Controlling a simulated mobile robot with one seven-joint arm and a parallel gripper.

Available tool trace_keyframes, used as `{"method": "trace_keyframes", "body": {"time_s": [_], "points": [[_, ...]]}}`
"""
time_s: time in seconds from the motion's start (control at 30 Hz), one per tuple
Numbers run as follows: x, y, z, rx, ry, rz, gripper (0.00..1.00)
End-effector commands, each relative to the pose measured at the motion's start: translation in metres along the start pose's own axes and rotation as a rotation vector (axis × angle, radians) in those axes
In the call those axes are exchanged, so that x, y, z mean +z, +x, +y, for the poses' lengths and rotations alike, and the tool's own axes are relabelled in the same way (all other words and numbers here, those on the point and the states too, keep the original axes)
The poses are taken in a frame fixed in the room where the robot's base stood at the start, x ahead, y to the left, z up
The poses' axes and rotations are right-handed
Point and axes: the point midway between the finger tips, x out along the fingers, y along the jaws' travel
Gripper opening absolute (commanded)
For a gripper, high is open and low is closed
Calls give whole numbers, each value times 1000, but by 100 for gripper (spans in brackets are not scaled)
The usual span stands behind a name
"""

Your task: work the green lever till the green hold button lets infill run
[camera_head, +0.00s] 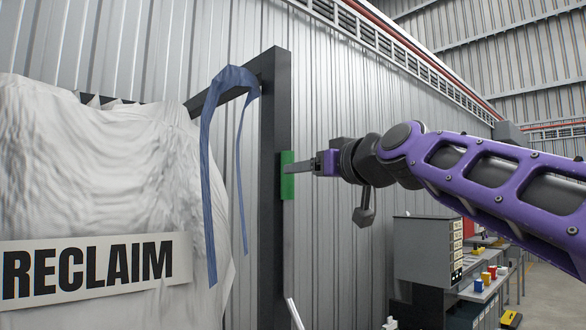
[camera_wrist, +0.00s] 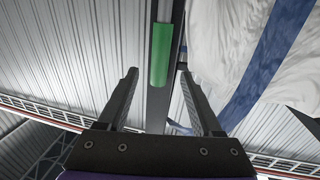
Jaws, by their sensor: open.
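A long green piece (camera_head: 287,187), which looks like the green lever or its grip, is upright on a dark post. My gripper (camera_head: 294,167) comes in from the right, its fingertips at the green piece's edge in the head view. In the wrist view the green piece (camera_wrist: 160,58) lies ahead, between the two open, empty fingers (camera_wrist: 157,74). I cannot tell whether a finger touches it. I cannot make out a separate green hold button in either view.
The dark frame post (camera_head: 270,120) carries a blue strap (camera_head: 208,160). A white bulk bag with a RECLAIM sign (camera_head: 95,267) hangs at the left. A grey cabinet (camera_head: 422,250) and a bench with small coloured containers (camera_head: 485,282) stand at the lower right. A corrugated wall is behind.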

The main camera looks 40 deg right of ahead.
Motion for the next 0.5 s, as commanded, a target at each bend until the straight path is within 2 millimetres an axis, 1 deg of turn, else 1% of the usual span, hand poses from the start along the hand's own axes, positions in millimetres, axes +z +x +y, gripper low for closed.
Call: {"method": "trace_keyframes", "body": {"time_s": [0.03,0.1,0.2,0.33,0.5], "points": [[-2,11,-2,-4,0,-1,67],[-1,24,-2,-5,0,-2,67],[-1,38,-1,-2,0,0,67],[-1,50,-1,-3,1,0,67],[0,56,0,-1,0,1,67]]}}
